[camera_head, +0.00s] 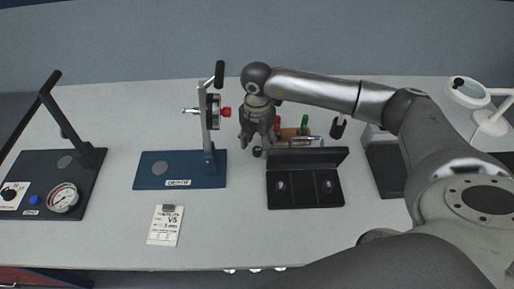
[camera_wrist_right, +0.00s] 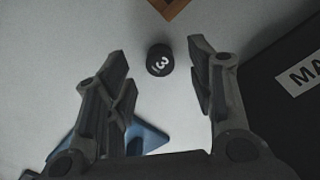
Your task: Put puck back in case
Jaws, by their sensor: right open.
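A small black puck (camera_wrist_right: 160,60) marked with a light "3" stands on the table between and just beyond my right gripper's fingertips in the right wrist view. It also shows in the head view (camera_head: 257,152), just below the gripper. My right gripper (camera_wrist_right: 157,72) is open and empty, pointing down above the puck; in the head view (camera_head: 257,138) it is left of the case. The black case (camera_head: 304,204) lies open on the table, its lid raised at the back. Two compartments show, each with a small round item or recess. My left gripper is not in view.
A blue depth-gauge stand (camera_head: 150,175) is left of the puck. A wooden tool block (camera_head: 290,132) is behind the case.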

